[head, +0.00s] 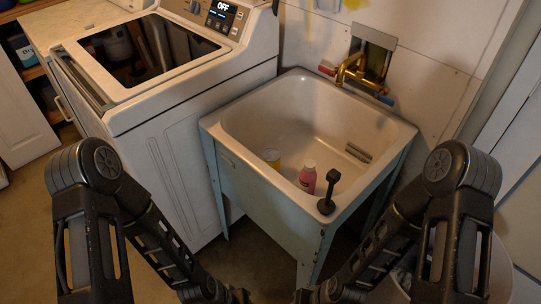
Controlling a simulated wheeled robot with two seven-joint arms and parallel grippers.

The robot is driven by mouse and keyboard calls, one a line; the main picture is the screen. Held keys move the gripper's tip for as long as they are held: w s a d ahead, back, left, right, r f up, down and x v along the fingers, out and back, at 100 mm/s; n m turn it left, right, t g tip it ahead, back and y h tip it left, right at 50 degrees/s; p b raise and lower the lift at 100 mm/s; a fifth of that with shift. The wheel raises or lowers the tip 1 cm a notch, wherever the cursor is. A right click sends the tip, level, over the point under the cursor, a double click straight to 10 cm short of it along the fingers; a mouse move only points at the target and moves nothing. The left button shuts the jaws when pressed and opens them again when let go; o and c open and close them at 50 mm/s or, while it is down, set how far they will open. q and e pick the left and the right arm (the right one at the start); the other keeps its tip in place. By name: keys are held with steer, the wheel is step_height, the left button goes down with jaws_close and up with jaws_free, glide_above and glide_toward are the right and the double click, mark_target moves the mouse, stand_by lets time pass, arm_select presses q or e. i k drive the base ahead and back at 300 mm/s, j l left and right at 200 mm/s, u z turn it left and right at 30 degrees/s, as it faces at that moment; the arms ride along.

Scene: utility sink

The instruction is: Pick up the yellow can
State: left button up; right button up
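My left gripper (238,296) is at the bottom edge of the head view, in front of and well below the sink rim. My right gripper (304,297) is also at the bottom edge, a short way to the right of it. Both are dark, small and cut off by the frame, so their fingers cannot be made out. Neither is near the can.
A pink bottle (308,177) stands at the basin's near side, right of the can. A black plunger-like object (327,195) rests at the near rim. A brass faucet (352,70) is at the back. A white washer (185,130) adjoins the sink on the left.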

mark_target(272, 157)
steer(key=z, duration=1.7)
steer(key=j, duration=0.95)
steer(key=k+j+u, duration=0.1)
steer(key=k+l, duration=0.2)
steer(key=k+l+u, duration=0.15)
steer(key=l, duration=0.25)
steer(key=i+j+z, duration=0.15)
steer(key=j, duration=0.25)
steer(key=i+j+z, duration=0.1)
steer(key=i+j, duration=0.25)
steer(key=j, duration=0.1)
